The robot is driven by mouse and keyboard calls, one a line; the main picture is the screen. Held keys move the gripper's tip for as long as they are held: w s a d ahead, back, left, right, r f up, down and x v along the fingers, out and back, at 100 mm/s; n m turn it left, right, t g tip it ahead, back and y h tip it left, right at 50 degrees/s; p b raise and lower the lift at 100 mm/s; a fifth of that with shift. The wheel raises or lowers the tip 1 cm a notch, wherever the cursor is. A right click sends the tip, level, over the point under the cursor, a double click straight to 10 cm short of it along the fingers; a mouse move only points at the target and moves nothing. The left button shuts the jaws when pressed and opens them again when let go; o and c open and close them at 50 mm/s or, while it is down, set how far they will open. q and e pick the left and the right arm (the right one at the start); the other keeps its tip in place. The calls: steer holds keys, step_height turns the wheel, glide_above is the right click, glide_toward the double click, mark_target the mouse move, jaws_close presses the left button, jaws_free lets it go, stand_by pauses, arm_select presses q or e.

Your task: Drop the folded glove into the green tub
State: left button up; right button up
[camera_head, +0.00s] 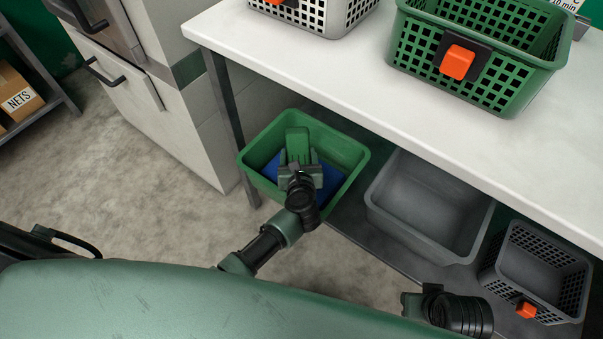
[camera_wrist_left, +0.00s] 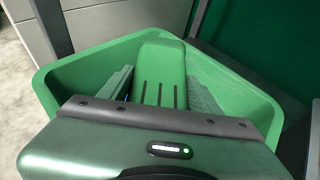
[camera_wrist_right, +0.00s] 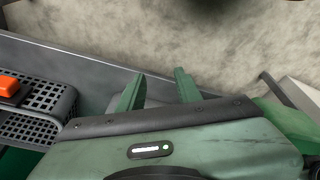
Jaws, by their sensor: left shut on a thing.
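The folded glove (camera_head: 297,140) is a flat green piece with dark grooves. My left gripper (camera_head: 299,162) is shut on it, and it also shows between the fingers in the left wrist view (camera_wrist_left: 160,65). The green tub (camera_head: 350,150) stands low, under the left end of the table. The glove and gripper are over the tub's opening; I cannot tell whether the glove touches anything inside. Something blue (camera_head: 268,170) lies in the tub, partly hidden by the gripper. My right gripper (camera_wrist_right: 158,90) is open and empty, fingers apart, away from the tub.
A grey tub (camera_head: 377,190) and a dark slatted basket (camera_head: 497,260) with an orange tag stand to the right of the green tub. The white tabletop (camera_head: 330,75) overhangs behind, carrying a green basket (camera_head: 520,85) and a white basket (camera_head: 335,15). A pale cabinet (camera_head: 190,120) stands left.

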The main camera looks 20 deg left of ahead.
arm_select(q)
steer(key=shift+f+b, duration=0.6)
steer(key=shift+f, duration=0.3)
arm_select(e)
steer(key=v, duration=0.6)
steer(key=shift+r, duration=0.35)
steer(key=shift+w+d, duration=0.1)
steer(key=shift+d, duration=0.05)
arm_select(q)
steer(key=o, duration=1.5)
steer(key=shift+c, duration=0.2)
steer(key=shift+s, duration=0.1)
steer(key=shift+s+d, duration=0.15)
steer(key=shift+s, duration=0.1)
steer(key=p+v, duration=0.1)
steer(key=v, duration=0.6)
arm_select(e)
steer(key=x, duration=0.6)
steer(key=shift+f, duration=0.3)
